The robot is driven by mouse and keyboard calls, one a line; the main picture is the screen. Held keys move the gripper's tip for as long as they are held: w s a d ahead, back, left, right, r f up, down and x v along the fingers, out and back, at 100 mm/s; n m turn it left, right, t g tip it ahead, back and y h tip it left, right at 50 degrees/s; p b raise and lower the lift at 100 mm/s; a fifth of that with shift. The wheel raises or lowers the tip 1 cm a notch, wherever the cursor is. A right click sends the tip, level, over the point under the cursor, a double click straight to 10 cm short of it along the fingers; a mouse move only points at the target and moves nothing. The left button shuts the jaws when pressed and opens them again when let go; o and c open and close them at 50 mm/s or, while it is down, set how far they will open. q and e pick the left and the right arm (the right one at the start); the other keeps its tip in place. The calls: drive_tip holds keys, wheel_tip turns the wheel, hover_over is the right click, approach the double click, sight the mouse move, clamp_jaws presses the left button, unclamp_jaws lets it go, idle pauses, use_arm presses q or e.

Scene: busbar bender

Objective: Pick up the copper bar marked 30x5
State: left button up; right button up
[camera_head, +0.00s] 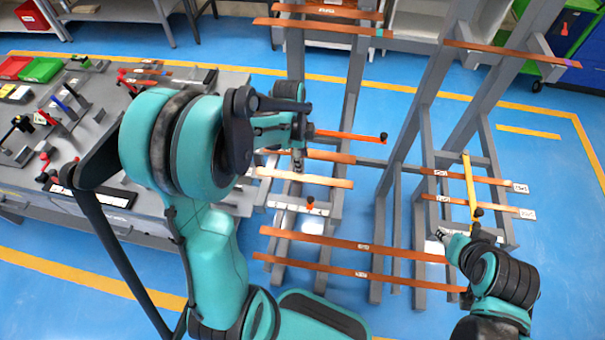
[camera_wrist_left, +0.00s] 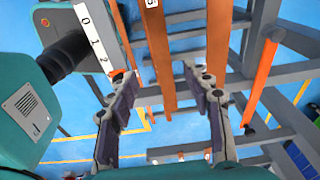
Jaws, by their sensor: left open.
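Several copper bars lie across the grey rack; the marking 30x5 is not readable on any of them. My left gripper (camera_head: 299,155) is at the rack's left side, above a copper bar (camera_head: 322,155). In the left wrist view it is open (camera_wrist_left: 158,80), with nothing between its fingers. One copper bar (camera_wrist_left: 160,45) runs beyond the gap, with a cut-off label ending in 5 at the top edge. Another copper bar (camera_wrist_left: 217,60) runs behind the right finger. My right gripper (camera_head: 442,236) is low at the rack's right side; its fingers are too small to judge.
An orange rod (camera_head: 345,135) and a yellow rod (camera_head: 470,185) with dark knobs stick out at the rack. Grey uprights (camera_head: 352,90) stand between the bars. A grey workbench (camera_head: 225,85) with tools and bins is at left. Blue floor (camera_head: 570,240) is clear at right.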

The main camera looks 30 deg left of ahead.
sight(304, 178)
use_arm(q)
drive_tip(key=f+b, duration=0.1)
drive_tip(key=f, duration=0.1)
drive_tip(key=f+b, duration=0.1)
drive_tip(key=f, duration=0.2)
drive_tip(key=f+b, duration=0.1)
drive_tip(key=f, duration=0.2)
drive_tip(key=shift+w+d+f, duration=0.1)
drive_tip(key=shift+w+f, duration=0.1)
drive_tip(key=shift+w, duration=0.05)
drive_tip(key=shift+r, duration=0.1)
clamp_jaws()
